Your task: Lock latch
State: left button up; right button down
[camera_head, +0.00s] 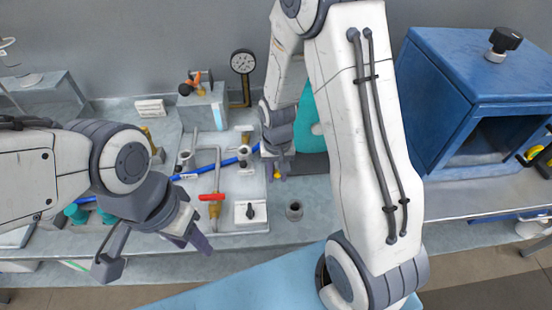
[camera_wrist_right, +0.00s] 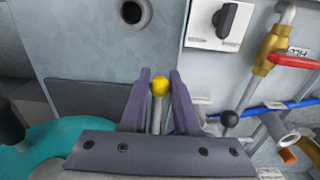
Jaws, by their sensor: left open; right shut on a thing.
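A small lever with a yellow ball knob (camera_wrist_right: 160,84) stands between the two fingers of my right gripper (camera_wrist_right: 160,105) in the right wrist view. The fingers are closed on its grey stem, with the knob at their tips. In the head view my right gripper (camera_head: 279,165) is at the right edge of the valve panel (camera_head: 228,222), and the yellow knob (camera_head: 278,173) shows just below it. No part clearly recognisable as a separate latch catch can be made out. My left gripper (camera_head: 155,252) is open and empty, in front of the panel at the left.
The panel holds a red-handled valve (camera_head: 211,197), a black rotary switch (camera_head: 250,211), a blue hose (camera_head: 225,163) and pipes. A pressure gauge (camera_head: 243,62) stands behind. A blue cabinet (camera_head: 470,90) is at right. A teal round part (camera_wrist_right: 70,145) lies left of my right gripper.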

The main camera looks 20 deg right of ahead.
jog(key=shift+w+d+f+b, duration=0.1)
jog(key=shift+w+f+b, duration=0.15)
jog(key=shift+f+b, duration=0.3)
jog(key=shift+w+d+f+b, duration=0.1)
jog(key=shift+w+f+b, duration=0.15)
jog(key=shift+f, duration=0.4)
jog(key=c, duration=0.6)
grip_release()
jog(key=shift+c, duration=0.2)
jog(key=shift+r, duration=0.15)
notch_tip(320, 180, up, 9)
jog(key=p, duration=0.8)
